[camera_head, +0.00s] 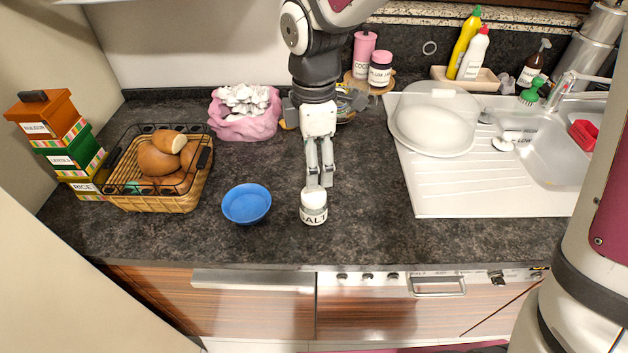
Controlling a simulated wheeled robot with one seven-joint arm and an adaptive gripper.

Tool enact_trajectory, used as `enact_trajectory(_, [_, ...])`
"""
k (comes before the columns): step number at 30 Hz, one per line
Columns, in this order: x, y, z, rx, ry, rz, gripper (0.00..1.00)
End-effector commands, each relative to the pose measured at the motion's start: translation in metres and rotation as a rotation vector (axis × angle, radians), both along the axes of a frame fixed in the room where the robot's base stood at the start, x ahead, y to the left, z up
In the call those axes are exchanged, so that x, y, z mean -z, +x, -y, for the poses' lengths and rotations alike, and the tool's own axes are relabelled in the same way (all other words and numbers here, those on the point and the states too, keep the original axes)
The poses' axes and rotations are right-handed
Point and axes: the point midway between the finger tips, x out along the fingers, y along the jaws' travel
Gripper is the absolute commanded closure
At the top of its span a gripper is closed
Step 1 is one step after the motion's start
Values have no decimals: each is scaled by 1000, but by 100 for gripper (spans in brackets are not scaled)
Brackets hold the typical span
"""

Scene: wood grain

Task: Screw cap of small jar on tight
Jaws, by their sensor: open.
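A small white jar labelled "SALT" (314,212) stands upright on the dark countertop near its front edge. Its top looks white; from this view I cannot tell where the cap ends and the jar begins, or how the cap sits. My gripper (320,184) points down from above, with its fingertips right at the top of the jar. The two fingers are slightly apart and the gripper is open. I cannot tell whether the fingertips touch the cap.
A blue bowl (247,204) stands just left of the jar. A bread basket (160,199) and stacked boxes are farther left. Behind are a pink bag (245,126) and pink jars. The sink drainboard (470,192) is at right. Bare counter lies between the jar and drainboard.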

Motion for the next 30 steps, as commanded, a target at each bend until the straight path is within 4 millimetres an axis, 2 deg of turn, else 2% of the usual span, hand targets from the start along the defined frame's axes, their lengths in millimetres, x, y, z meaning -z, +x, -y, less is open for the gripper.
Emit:
enact_trajectory(6, [41, -1, 0, 0, -2, -4, 35])
enact_trajectory(13, [72, -1, 0, 0, -1, -2, 35])
enact_trajectory(18, [82, 0, 0, 1, -1, 0, 35])
enact_trajectory(27, [84, 0, 0, 2, -1, 1, 35])
enact_trajectory(28, [84, 0, 0, 2, -1, 1, 37])
enact_trajectory(30, [84, 0, 0, 2, -1, 1, 53])
